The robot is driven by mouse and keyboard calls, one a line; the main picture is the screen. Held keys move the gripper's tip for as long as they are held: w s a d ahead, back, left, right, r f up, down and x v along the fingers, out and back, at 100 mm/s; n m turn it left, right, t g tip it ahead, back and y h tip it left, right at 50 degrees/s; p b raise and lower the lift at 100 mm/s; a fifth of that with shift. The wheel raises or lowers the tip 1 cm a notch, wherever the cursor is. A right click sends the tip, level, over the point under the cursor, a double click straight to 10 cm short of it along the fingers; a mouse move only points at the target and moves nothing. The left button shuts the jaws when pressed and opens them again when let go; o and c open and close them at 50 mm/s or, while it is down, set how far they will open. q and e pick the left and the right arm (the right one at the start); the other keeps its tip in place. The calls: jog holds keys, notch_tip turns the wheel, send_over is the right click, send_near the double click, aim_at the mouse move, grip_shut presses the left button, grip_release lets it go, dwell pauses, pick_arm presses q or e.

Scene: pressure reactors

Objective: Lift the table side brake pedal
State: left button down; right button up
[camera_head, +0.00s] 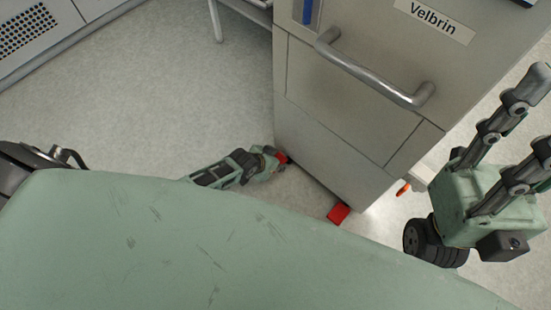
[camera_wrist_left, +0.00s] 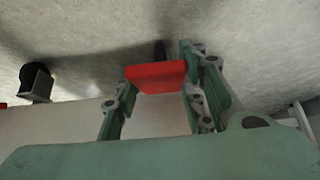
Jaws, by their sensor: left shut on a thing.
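A red brake pedal (camera_head: 281,157) sticks out low at the left bottom corner of the grey cabinet (camera_head: 345,130). My left gripper (camera_head: 272,160) reaches down to it near the floor and is shut on it. In the left wrist view, the red pedal (camera_wrist_left: 155,76) sits between the two green fingers of my left gripper (camera_wrist_left: 158,90). A second red pedal (camera_head: 338,213) shows at the cabinet's near bottom edge, apart from the gripper. My right gripper (camera_head: 538,118) is at the right edge, its fingers apart with nothing seen between them; one fingertip is cut off.
The cabinet has a metal handle (camera_head: 375,80) and a "Velbrin" label (camera_head: 434,20). An orange part (camera_head: 403,188) shows low at its right side. A black caster wheel (camera_wrist_left: 38,80) shows in the left wrist view. Grey floor (camera_head: 170,90) is free left of the cabinet.

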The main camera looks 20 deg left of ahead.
pick_arm(q)
jog(key=shift+r+g, duration=0.15)
jog(key=shift+g, duration=0.15)
jog(key=c, duration=1.1)
grip_release()
jog(key=shift+r, duration=0.1)
jog(key=v, duration=1.1)
jog(key=shift+s+r, duration=0.25)
jog(key=shift+r, duration=0.05)
